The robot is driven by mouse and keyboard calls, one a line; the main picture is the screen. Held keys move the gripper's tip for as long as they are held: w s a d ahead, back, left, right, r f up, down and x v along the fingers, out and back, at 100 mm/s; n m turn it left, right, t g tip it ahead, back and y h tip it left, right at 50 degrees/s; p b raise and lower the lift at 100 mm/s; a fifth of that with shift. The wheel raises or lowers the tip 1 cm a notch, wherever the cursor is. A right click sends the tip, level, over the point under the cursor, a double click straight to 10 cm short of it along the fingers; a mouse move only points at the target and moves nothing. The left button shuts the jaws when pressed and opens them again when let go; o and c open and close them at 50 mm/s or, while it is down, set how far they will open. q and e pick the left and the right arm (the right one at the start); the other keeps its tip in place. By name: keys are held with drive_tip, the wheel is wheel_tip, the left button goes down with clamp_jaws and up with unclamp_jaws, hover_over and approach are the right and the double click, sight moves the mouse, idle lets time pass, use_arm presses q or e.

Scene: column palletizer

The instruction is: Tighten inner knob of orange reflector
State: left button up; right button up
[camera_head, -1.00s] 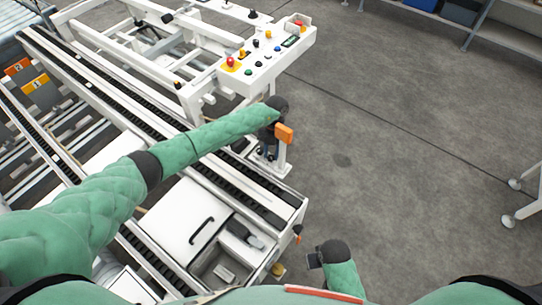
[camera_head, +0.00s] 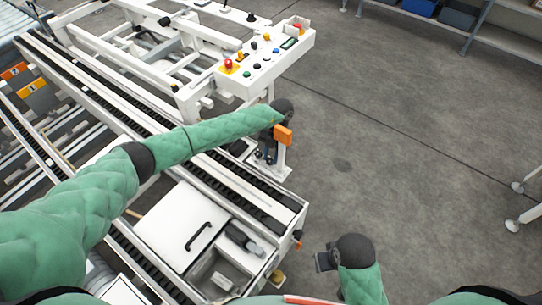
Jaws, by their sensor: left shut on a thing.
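The orange reflector (camera_head: 284,135) sits on top of a white bracket (camera_head: 281,160) at the end of the conveyor frame. My left arm reaches across the conveyor from the left. Its gripper (camera_head: 266,155) is behind and to the left of the bracket, below the reflector. It is shut on a small dark knob on the inner side; the fingertips and the knob are small and largely hidden. My right gripper (camera_head: 325,260) is at the bottom, over the floor to the right of the conveyor, away from the reflector. Its finger opening cannot be made out.
A white control panel (camera_head: 262,68) with coloured buttons stands behind the reflector. The conveyor rails (camera_head: 230,180) run beneath my left arm. A white lidded box (camera_head: 180,228) is at the near end. The grey floor (camera_head: 400,160) to the right is clear.

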use_arm(q)
drive_tip(key=o, duration=1)
